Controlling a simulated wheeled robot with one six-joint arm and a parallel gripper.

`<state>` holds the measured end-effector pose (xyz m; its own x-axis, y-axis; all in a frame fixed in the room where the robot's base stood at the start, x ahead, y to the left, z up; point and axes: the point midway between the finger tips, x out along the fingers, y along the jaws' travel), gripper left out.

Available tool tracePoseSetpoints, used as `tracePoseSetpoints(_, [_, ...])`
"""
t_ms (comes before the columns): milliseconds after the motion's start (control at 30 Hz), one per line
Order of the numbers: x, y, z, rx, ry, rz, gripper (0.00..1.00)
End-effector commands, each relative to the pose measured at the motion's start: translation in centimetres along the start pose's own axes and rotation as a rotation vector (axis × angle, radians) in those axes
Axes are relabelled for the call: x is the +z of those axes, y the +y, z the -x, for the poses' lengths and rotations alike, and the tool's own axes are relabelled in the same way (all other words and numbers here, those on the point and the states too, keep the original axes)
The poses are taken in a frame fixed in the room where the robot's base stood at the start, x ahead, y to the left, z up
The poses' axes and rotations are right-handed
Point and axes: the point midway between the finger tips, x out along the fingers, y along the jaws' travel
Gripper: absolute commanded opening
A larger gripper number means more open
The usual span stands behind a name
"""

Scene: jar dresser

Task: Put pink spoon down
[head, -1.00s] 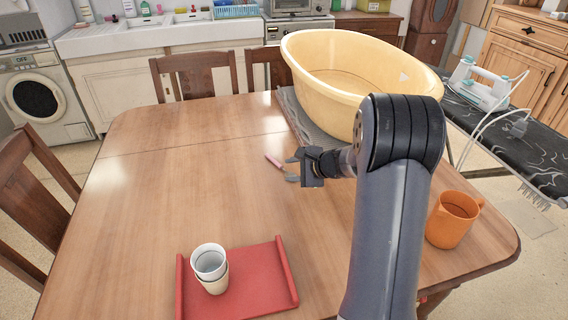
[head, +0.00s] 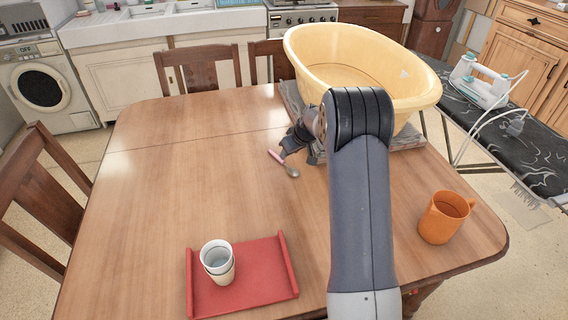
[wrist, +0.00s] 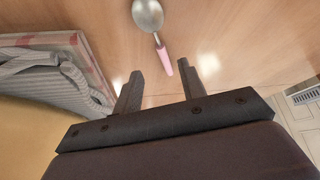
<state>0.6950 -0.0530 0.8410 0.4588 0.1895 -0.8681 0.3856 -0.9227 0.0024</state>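The pink spoon, with a pink handle (head: 275,155) and a metal bowl (head: 292,171), appears to lie on the wooden table, left of the grey mat's front corner. My gripper (head: 287,150) is low beside the handle, partly hidden by my arm. In the wrist view, the fingers (wrist: 160,69) are spread apart. The spoon's handle (wrist: 163,58) reaches toward the gap between them, with its bowl pointing away. Neither finger visibly grips the handle.
A large yellow tub (head: 422,93) stands on the grey mat (head: 402,141) at the back right. A red tray (head: 262,285) with stacked cups (head: 218,262) is at the front, and an orange mug (head: 445,218) is at the right. The table's left side is clear.

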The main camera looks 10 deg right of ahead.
Motion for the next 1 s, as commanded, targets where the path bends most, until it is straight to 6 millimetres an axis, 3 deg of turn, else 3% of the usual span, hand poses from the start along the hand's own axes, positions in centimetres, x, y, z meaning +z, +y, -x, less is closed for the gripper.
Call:
tracePoseSetpoints(267, [0.0,-0.1,-1.9,-0.001,0.000,-0.002,0.39])
tracePoseSetpoints(600, [0.1,-0.2,-6.0,-0.001,0.000,-0.003,0.39])
tracePoseSetpoints(933, [0.1,-0.2,-6.6,0.000,0.001,-0.004,0.39])
tracePoseSetpoints(1000, [0.1,-0.2,-6.6,0.000,0.001,-0.004,0.34])
